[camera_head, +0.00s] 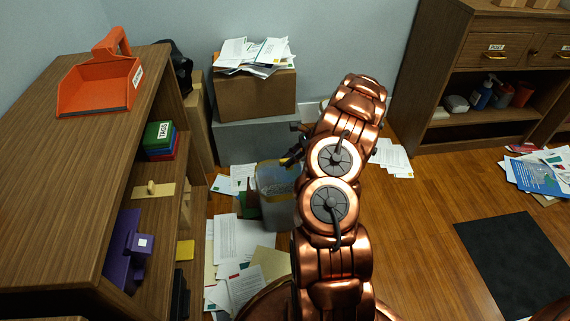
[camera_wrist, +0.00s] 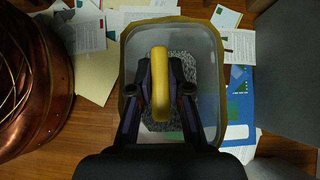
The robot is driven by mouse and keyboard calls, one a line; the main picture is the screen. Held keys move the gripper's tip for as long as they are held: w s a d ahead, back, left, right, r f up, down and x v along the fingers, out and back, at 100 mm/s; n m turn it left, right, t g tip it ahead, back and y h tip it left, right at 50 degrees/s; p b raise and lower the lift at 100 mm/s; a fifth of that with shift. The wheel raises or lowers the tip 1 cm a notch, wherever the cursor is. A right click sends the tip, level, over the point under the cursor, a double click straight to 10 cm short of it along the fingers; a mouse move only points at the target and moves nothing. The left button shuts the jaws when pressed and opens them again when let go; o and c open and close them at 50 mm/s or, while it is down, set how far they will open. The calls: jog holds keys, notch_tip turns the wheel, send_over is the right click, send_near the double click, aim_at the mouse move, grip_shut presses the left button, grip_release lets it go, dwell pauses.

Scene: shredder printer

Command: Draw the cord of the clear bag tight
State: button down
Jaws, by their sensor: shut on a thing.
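The clear bag (camera_wrist: 207,55) lines a bin, and its tan-yellow edge runs around the rim in the wrist view. Grey shredded paper (camera_wrist: 185,70) lies inside it. The yellow cord (camera_wrist: 160,55) stands up as a thick loop over the middle of the opening. My gripper (camera_wrist: 160,88) is shut on this loop, one finger on each side. In the head view the bin (camera_head: 275,208) stands on the floor left of my arm. My gripper (camera_head: 291,153) is just above its rim, and my arm partly hides it. How tight the cord is around the rim cannot be told.
Loose papers (camera_head: 240,240) cover the floor around the bin. A wooden shelf (camera_head: 75,195) with an orange dustpan (camera_head: 98,88) stands at the left. A grey cabinet (camera_head: 235,140) bears a cardboard box (camera_head: 254,97) behind the bin.

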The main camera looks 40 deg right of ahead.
jog(key=shift+w+d+r+p, duration=0.45)
jog(key=shift+w+r, duration=0.25)
jog(key=c, duration=1.1)
grip_release()
jog(key=v, duration=1.2)
jog(key=shift+a, duration=0.1)
